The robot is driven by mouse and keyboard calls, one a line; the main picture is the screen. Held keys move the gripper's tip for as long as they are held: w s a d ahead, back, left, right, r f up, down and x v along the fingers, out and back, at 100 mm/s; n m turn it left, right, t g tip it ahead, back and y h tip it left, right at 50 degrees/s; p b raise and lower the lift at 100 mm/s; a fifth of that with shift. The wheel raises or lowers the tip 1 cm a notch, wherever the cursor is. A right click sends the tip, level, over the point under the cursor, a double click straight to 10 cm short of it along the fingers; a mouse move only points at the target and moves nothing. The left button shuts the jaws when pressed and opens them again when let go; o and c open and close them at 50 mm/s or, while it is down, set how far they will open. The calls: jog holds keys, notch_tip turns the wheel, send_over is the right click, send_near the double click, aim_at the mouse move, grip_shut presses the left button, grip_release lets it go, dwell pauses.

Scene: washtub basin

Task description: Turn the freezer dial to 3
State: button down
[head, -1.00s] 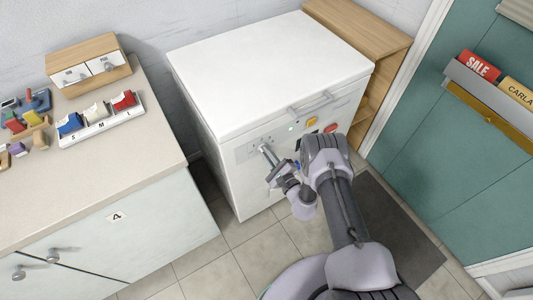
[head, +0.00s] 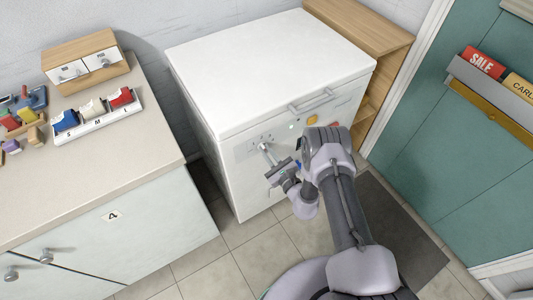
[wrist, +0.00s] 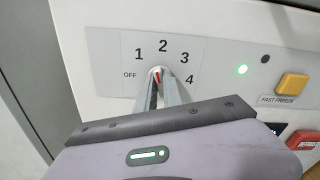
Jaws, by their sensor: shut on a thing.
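The freezer (head: 270,75) is a white chest with a flat lid and a control panel on its front. In the wrist view the freezer dial (wrist: 156,72) is small and pale with a red mark, ringed by OFF, 1, 2, 3 and 4. My gripper (wrist: 158,88) is shut on the dial, with one finger on either side. The fingers hide most of the dial, and I cannot tell surely which number its mark faces. In the head view my gripper (head: 266,150) reaches the panel from the front.
Right of the dial are a green light (wrist: 242,70), a yellow FAST FREEZE button (wrist: 292,85) and a red button (wrist: 303,140), close to my wrist. A counter (head: 150,135) with small items stands left. A wooden shelf (head: 385,42) and green door (head: 430,150) are right.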

jog(key=m+b, duration=0.2)
jog(key=m, duration=0.4)
jog(key=shift+f, duration=0.15)
jog(key=m+b, duration=0.2)
jog(key=m, duration=0.4)
jog(key=shift+m, duration=0.3)
jog(key=c, duration=1.5)
grip_release()
jog(key=shift+d, duration=0.1)
